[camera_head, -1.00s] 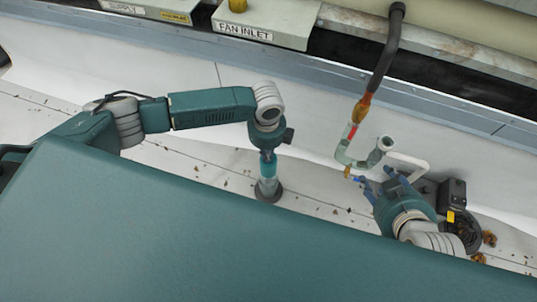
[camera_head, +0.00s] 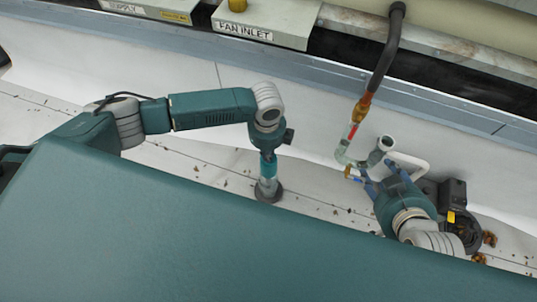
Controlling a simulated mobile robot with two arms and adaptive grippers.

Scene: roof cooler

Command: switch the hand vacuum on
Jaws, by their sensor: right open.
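My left gripper (camera_head: 268,155) points down at the end of the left arm, over a clear, teal-tinted cylinder (camera_head: 267,186) with a dark round foot on the pale floor. This may be the hand vacuum, but I cannot tell. Its fingers blend with the cylinder, so whether they grip it is unclear. My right gripper (camera_head: 382,183) has its blue fingers apart, beside a white pipe loop (camera_head: 412,162) and a clear bent tube with a grey ring end (camera_head: 385,143). I see no switch on anything.
A dark hose (camera_head: 385,62) with a brass fitting comes down to the clear tube. A black device with a yellow tag (camera_head: 451,216) stands right of my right gripper. Leaf debris lies on the floor. The FAN INLET box (camera_head: 275,18) is at the back.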

